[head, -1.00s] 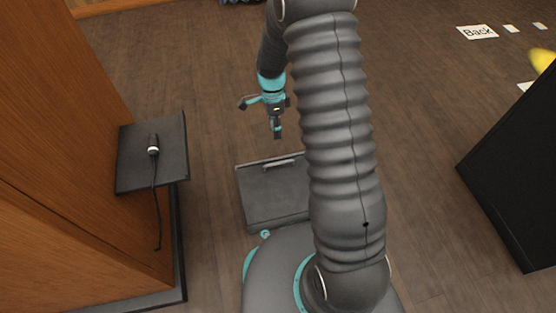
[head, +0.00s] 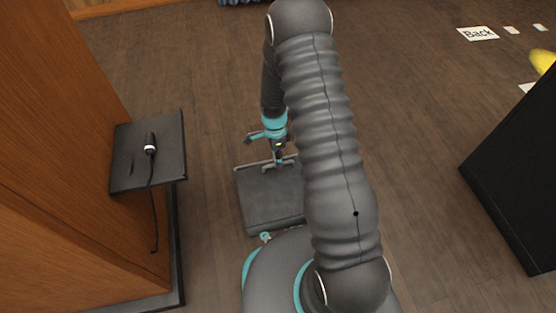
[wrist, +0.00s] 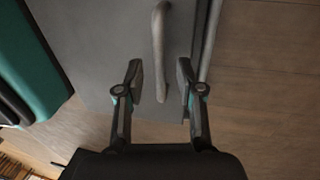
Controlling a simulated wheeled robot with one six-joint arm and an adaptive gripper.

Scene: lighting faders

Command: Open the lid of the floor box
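The floor box (head: 268,205) is a flat dark grey box on the wooden floor in front of my base, partly hidden by my arm in the head view. Its lid (wrist: 100,50) looks shut. A bar handle (wrist: 160,45) runs along the lid near its far edge. My gripper (wrist: 158,80) is open, with one finger on each side of the handle's end in the wrist view. I see gaps between the fingers and the handle. In the head view my gripper (head: 279,160) is down at the box's far edge.
A small dark shelf (head: 122,175) with a microphone (head: 150,145) and hanging cable juts from a wooden cabinet (head: 50,150) at left. A black block (head: 515,180) stands at right. The floor beyond the box is clear.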

